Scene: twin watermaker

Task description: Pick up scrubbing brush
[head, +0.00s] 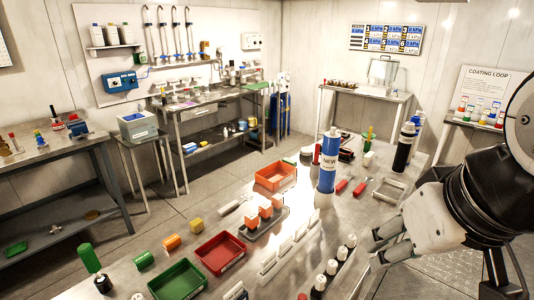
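I cannot pick out the scrubbing brush with certainty at this size. A slim upright green item (368,138) stands toward the far end of the steel table (205,222), but I cannot tell whether it is a brush. A small pale elongated item (232,206) lies near the orange tray, also unclear. My gripper (376,248) is at the right, above the table's right side. Its two fingers are apart, pointing left, with nothing visible between them.
A tall blue-and-white cartridge (327,170) and a black bottle (404,148) stand on the table. Orange (275,177), red (220,252) and green (178,282) trays and several white-capped vials crowd it. Side benches (55,160) line the walls, with open floor at left.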

